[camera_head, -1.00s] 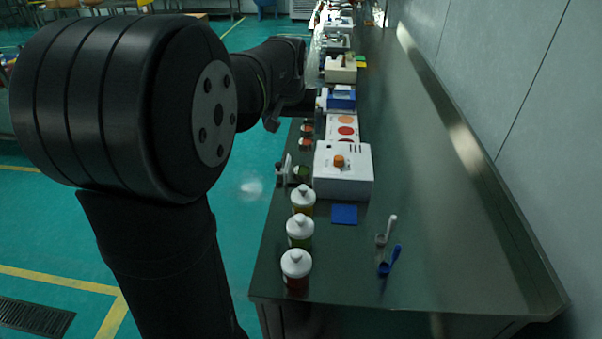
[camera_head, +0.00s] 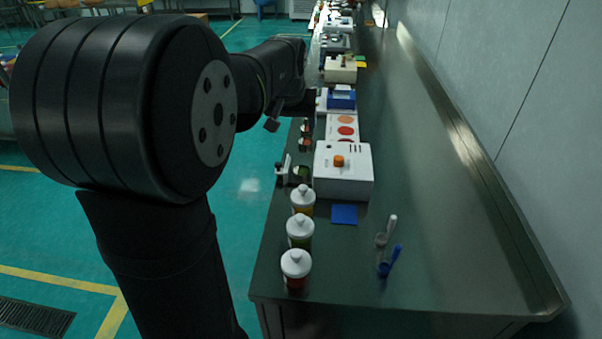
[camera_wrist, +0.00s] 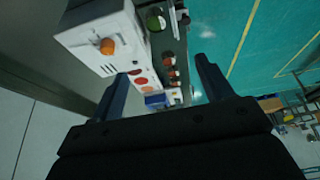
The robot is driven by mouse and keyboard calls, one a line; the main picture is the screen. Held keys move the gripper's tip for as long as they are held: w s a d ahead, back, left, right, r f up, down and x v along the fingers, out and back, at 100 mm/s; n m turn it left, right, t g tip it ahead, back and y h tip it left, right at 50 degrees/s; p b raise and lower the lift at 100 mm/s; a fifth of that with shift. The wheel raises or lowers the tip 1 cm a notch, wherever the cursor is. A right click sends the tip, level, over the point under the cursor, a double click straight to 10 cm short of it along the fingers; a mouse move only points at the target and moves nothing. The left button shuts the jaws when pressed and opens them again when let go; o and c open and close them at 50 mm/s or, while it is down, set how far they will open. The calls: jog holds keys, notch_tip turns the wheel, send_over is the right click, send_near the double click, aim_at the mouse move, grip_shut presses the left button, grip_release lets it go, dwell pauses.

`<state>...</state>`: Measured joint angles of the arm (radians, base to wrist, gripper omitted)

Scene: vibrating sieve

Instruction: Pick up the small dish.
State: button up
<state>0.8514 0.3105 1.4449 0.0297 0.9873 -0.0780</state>
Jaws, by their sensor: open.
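Several small round dishes lie in a row along the bench edge; I cannot tell which one the task means. A green dish (camera_head: 301,172) sits left of the white box in the head view, and shows in the wrist view (camera_wrist: 156,19). Small reddish-brown dishes (camera_wrist: 169,59) lie farther along, also small in the head view (camera_head: 305,143). My gripper (camera_wrist: 161,68) is open and empty. In the wrist view its two fingers stand apart, with the reddish dishes between them in the picture, beyond the tips. In the head view my arm hides much of it.
A white box with an orange knob (camera_head: 343,172) stands beside the dishes. A dark stand (camera_head: 283,172) is at the bench edge. The bench's right side is clear.

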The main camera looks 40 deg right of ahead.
jog(key=shift+w, duration=0.1)
jog(key=m+g, duration=0.5)
jog(key=m, duration=0.9)
send_over(302, 173)
jog(key=a, duration=0.3)
jog(key=shift+h, duration=0.4)
jog(key=f, duration=1.5)
jog(key=shift+w+d+f, duration=0.1)
jog(key=shift+w+f, duration=0.05)
jog(key=shift+w, duration=0.2)
jog(key=shift+n, duration=0.3)
jog(key=shift+w+x, duration=0.15)
jog(key=shift+x, duration=1.4)
jog(key=shift+w+x, duration=0.1)
jog(key=shift+x, duration=1.4)
jog(key=shift+f, duration=0.1)
jog(key=c, duration=1)
